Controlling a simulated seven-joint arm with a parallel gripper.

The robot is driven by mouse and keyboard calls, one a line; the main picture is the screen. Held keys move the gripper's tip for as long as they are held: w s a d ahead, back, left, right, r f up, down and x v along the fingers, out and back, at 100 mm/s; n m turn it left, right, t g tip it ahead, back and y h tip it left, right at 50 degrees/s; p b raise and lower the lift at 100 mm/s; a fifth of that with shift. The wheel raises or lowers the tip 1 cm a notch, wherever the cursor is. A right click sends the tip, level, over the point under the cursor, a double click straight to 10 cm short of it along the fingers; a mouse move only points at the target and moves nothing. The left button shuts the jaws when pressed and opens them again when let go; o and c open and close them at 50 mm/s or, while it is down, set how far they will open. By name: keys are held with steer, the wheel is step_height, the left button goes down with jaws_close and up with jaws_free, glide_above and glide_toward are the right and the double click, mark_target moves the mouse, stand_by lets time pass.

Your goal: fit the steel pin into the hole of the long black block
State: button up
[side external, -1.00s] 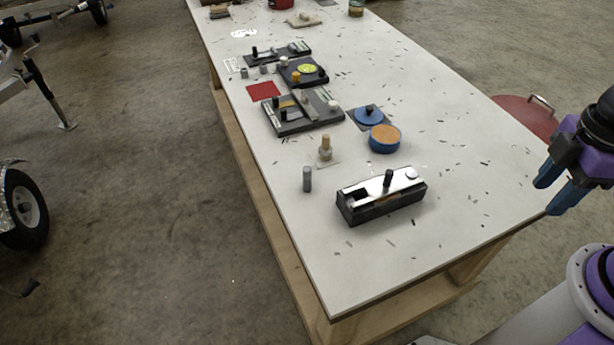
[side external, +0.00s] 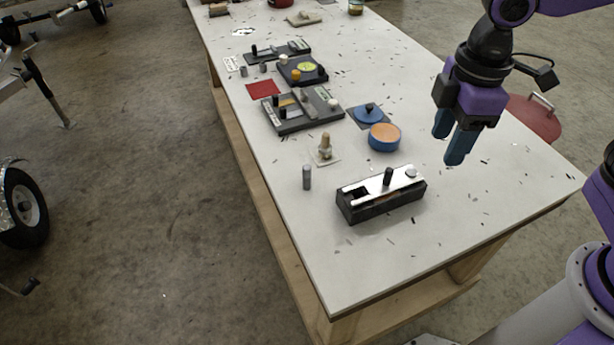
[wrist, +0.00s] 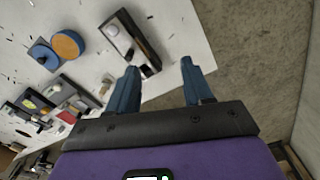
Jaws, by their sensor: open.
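The long black block (side external: 384,209) with a bright metal top lies near the front end of the white table. A black peg stands up from its top, and a dark square opening shows at its left end. The grey steel pin (side external: 307,177) stands upright on the table, to the left of the block and apart from it. My gripper (side external: 455,148) is open and empty, above the table to the right of the block. In the wrist view the block (wrist: 133,43) shows just beyond my fingers (wrist: 158,82). I cannot make out the pin there.
A blue round tin with an orange top (side external: 384,138) and a blue lid (side external: 368,112) stand behind the block. A small wooden-topped peg (side external: 325,147) stands near the pin. Dark fixture boards (side external: 303,115) lie further back. Small dark flecks are scattered on the table.

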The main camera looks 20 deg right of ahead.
steer(key=w+a+n, duration=0.1)
steer(key=w+a, duration=0.8)
steer(key=w, duration=0.1)
steer(key=n, duration=0.1)
glide_above(307, 167)
steer(key=f, duration=1.2)
steer(key=shift+w+a+f, duration=0.15)
steer(key=shift+w+f, duration=0.1)
steer(key=shift+w, duration=0.05)
steer(key=shift+s+f, duration=0.2)
steer(key=shift+f, duration=1.15)
steer(key=shift+s+f, duration=0.15)
steer(key=shift+f, duration=1.15)
steer(key=shift+c, duration=0.4)
jaws_close()
